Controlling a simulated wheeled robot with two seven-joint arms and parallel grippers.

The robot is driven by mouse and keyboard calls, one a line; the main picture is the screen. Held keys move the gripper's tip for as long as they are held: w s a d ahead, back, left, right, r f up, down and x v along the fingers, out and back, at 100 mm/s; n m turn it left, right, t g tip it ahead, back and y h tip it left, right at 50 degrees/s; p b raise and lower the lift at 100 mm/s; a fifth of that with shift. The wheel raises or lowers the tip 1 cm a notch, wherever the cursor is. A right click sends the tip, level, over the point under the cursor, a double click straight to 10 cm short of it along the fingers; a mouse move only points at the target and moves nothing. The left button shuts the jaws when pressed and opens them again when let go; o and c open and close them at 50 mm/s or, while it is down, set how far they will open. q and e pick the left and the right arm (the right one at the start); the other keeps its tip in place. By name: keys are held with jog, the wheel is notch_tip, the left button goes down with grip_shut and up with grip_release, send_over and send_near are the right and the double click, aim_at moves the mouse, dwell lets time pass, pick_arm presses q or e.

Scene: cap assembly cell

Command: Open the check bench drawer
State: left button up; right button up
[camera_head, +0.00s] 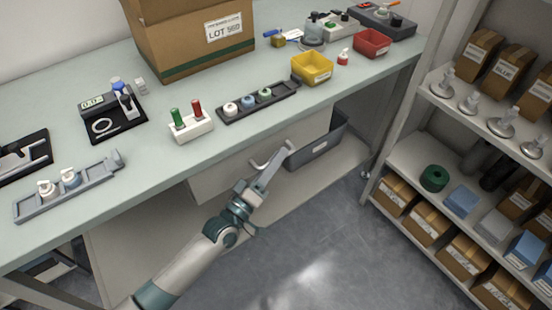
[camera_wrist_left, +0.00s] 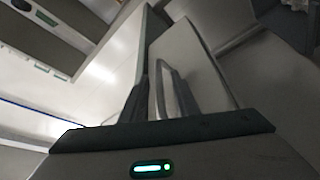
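The check bench drawer (camera_head: 222,172) has a pale front that sits under the edge of the worktop and looks shut. Its pale bar handle (camera_head: 259,164) sticks out from the front. My left gripper (camera_head: 283,157) is at the handle, with its fingers pointing to the drawer front and partly covering the handle. In the left wrist view the handle (camera_wrist_left: 161,88) stands between the two dark fingers of my left gripper (camera_wrist_left: 160,98), with a gap visible. The fingers look open; contact with the handle cannot be made out. My right gripper is out of view.
The bench top (camera_head: 180,165) carries a carton (camera_head: 190,45), a yellow bin (camera_head: 312,68), a red bin (camera_head: 372,43) and a dark strip tray (camera_head: 235,117). A grey bin (camera_head: 318,150) is under the bench. A stocked shelf (camera_head: 405,160) stands right; the floor between is clear.

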pick_arm(q)
grip_shut()
jog(key=shift+s, duration=0.1)
